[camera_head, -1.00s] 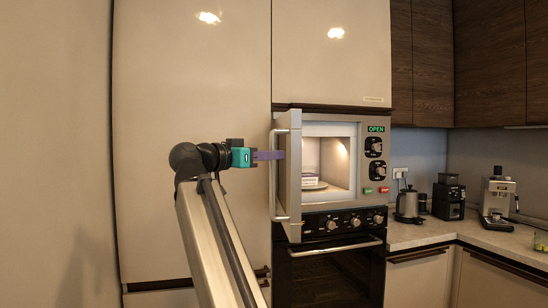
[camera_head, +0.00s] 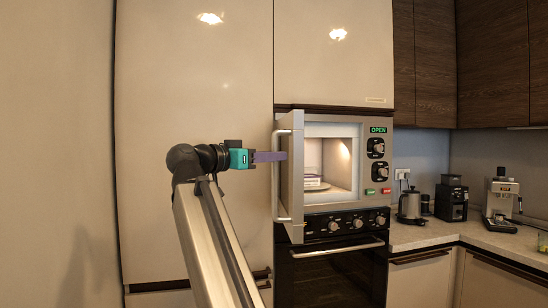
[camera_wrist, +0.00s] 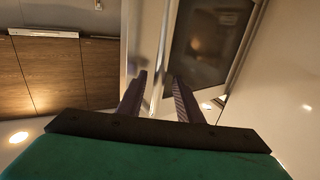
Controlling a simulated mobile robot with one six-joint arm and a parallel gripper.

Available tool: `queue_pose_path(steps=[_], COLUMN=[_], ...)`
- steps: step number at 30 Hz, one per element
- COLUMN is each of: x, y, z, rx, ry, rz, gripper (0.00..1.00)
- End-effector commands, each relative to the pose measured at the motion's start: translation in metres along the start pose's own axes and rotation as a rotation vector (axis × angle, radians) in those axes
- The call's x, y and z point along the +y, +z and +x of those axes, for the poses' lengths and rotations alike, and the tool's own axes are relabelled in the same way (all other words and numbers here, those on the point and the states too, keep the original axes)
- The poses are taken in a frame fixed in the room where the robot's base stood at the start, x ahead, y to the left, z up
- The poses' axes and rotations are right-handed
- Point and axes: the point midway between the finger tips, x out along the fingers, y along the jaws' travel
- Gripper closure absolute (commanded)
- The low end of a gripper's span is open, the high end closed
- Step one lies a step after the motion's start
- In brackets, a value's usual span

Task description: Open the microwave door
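The microwave (camera_head: 376,208) is built into the tall cabinet, its lit inside showing and a green OPEN sign on its panel. Its door (camera_head: 292,190) stands swung out on the left, seen nearly edge-on. The door's vertical handle (camera_head: 276,200) faces left. My gripper (camera_head: 270,156) is at the handle's upper part, coming from the left. In the wrist view, the two fingers of my gripper (camera_wrist: 157,78) are apart, with a slim metal bar, apparently the handle (camera_wrist: 166,48), between them. The door's dark glass (camera_wrist: 208,40) is beyond. Whether the fingers touch the bar is not clear.
An oven (camera_head: 331,270) with a bar handle sits below the microwave. A tall cabinet front (camera_head: 195,90) is close behind my arm. A counter (camera_head: 430,233) at right holds a kettle (camera_head: 410,204) and coffee machines (camera_head: 500,200). A light-coloured wall (camera_head: 55,150) bounds the left.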

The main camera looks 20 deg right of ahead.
Motion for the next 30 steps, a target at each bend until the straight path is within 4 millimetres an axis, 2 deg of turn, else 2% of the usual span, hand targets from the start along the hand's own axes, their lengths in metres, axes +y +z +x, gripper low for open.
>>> queue_pose_path(steps=[21,30], x=[0.000,0.001], y=[0.000,-0.001], z=[-0.102,-0.124], rx=[0.001,0.002], ry=[-0.002,-0.001], rz=[0.001,0.001], gripper=[0.67,0.67])
